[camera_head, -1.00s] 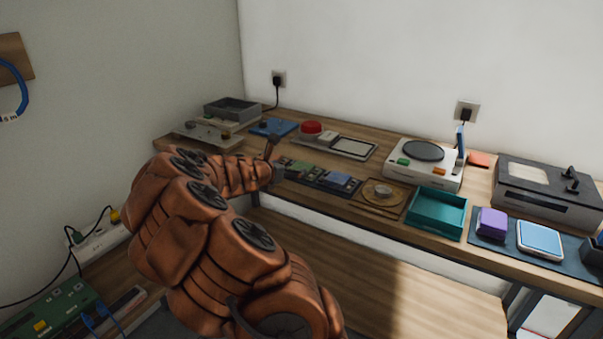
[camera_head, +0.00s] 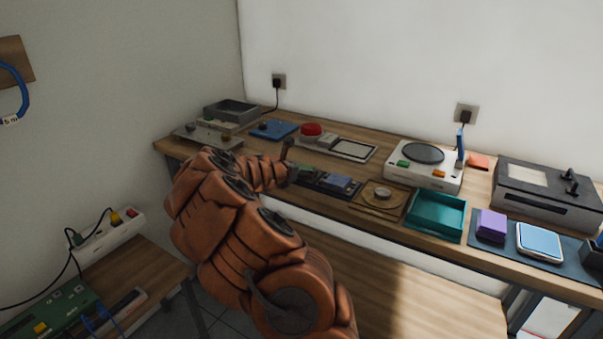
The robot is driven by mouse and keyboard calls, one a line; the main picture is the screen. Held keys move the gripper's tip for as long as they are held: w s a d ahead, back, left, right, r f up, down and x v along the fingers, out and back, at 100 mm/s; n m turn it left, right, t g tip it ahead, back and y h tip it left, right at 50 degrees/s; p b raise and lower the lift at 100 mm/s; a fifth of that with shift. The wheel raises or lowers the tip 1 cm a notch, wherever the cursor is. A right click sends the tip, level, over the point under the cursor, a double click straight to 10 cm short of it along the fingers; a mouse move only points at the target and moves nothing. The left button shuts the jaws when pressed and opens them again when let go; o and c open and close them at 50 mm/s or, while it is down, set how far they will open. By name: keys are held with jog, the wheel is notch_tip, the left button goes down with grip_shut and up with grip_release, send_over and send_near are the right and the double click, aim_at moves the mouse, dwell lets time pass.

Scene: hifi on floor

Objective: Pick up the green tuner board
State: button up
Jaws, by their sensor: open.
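My gripper (camera_head: 290,161) is open at the left end of a dark strip tray (camera_head: 322,188) on the workbench. A small green board (camera_head: 306,173) shows beside the fingers, partly hidden by them; I see nothing held. A blue-grey block (camera_head: 338,182) lies to its right in the same tray. A larger green board (camera_head: 62,309) lies on a low table at the lower left, far from my gripper. I cannot tell from the labels which one is the tuner board.
Behind the tray are a red dome (camera_head: 311,129), a blue pad (camera_head: 273,130) and a flat framed panel (camera_head: 352,149). My arm covers the bench's left front.

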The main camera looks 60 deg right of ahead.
jog(key=c, duration=1.3)
jog(key=shift+r, duration=0.1)
